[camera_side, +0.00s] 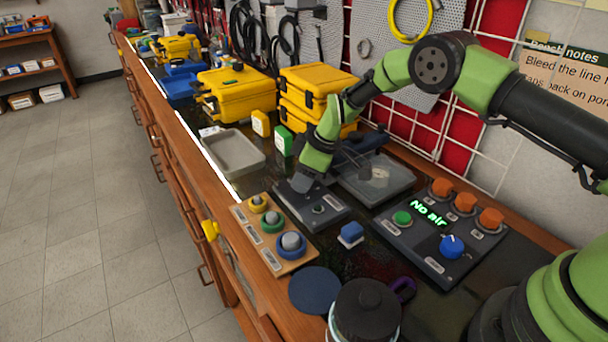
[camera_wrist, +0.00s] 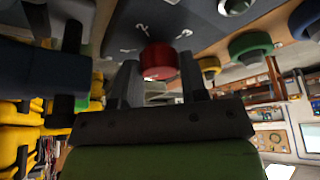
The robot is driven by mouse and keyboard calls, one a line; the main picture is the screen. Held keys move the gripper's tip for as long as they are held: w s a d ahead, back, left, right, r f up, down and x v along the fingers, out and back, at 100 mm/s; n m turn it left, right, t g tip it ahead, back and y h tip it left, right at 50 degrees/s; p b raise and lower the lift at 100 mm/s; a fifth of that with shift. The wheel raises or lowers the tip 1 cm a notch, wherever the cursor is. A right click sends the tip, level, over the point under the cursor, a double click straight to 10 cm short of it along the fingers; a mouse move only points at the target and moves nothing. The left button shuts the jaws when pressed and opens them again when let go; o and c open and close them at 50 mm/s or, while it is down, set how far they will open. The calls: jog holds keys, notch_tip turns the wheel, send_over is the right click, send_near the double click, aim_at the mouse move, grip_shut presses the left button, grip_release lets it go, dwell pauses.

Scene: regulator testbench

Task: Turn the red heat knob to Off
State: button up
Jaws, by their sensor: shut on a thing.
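The red heat knob (camera_wrist: 158,60) shows in the wrist view, on a dark panel (camera_wrist: 205,22) with white marks around the knob. The marks are partly covered and I cannot tell which one the knob points to. My gripper (camera_wrist: 160,78) has one finger on each side of the knob and is shut on it. In the side view my gripper (camera_side: 299,184) reaches down to the back left part of the dark panel (camera_side: 335,217), and it hides the red knob there. A small round grey-green control (camera_side: 318,209) sits on the same panel.
A wooden board (camera_side: 278,262) with yellow, green and blue ringed knobs stands close in front. A control box (camera_side: 425,262) reading "No air", with orange knobs and a blue knob, stands right.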

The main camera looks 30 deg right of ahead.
jog(key=o, duration=0.9)
jog(key=v, duration=1)
